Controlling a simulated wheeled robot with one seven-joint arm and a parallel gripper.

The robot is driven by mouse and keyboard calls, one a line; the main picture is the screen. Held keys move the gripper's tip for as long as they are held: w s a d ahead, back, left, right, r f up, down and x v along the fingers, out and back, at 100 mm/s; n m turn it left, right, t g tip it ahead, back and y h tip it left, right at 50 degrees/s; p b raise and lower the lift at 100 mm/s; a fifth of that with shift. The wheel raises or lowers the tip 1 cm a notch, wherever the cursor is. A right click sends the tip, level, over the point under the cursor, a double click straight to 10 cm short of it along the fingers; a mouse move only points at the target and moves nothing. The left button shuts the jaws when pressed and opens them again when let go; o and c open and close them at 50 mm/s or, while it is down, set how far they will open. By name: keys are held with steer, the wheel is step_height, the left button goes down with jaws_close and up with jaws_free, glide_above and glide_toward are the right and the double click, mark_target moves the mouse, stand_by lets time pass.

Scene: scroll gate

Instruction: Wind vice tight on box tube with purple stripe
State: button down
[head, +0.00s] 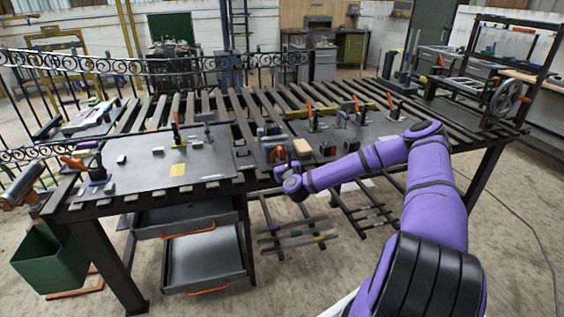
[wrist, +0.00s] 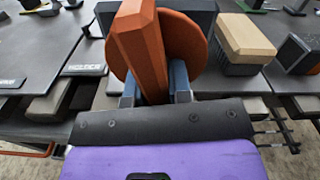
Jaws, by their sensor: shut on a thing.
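My gripper (head: 290,181) is at the front edge of the welding table in the head view. In the wrist view, its two blue-grey fingers (wrist: 155,82) are shut on an orange bar handle (wrist: 140,45). The handle stands roughly upright in front of a round orange-brown disc (wrist: 185,45). Behind the disc is a dark grey block (wrist: 186,12), which looks like part of the vice. In the head view the vice (head: 270,137) sits at the table's front edge, mid-table. I cannot make out a box tube with a purple stripe in its jaws; the handle and disc block the wrist view.
A tan wooden block (wrist: 245,38) is close to the right of the disc. Dark plates with orange-handled clamps lie on the slatted table (head: 240,184) to both sides. Drawers (head: 205,255) and a rack of bars (head: 295,240) are below the table edge.

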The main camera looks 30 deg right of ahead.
steer(key=shift+f, duration=0.1)
steer(key=c, duration=1)
jaws_free()
steer(key=shift+c, duration=0.2)
steer(key=shift+s, duration=0.1)
steer(key=v, duration=1)
steer(key=shift+s+a, duration=0.15)
steer(key=shift+s, duration=0.2)
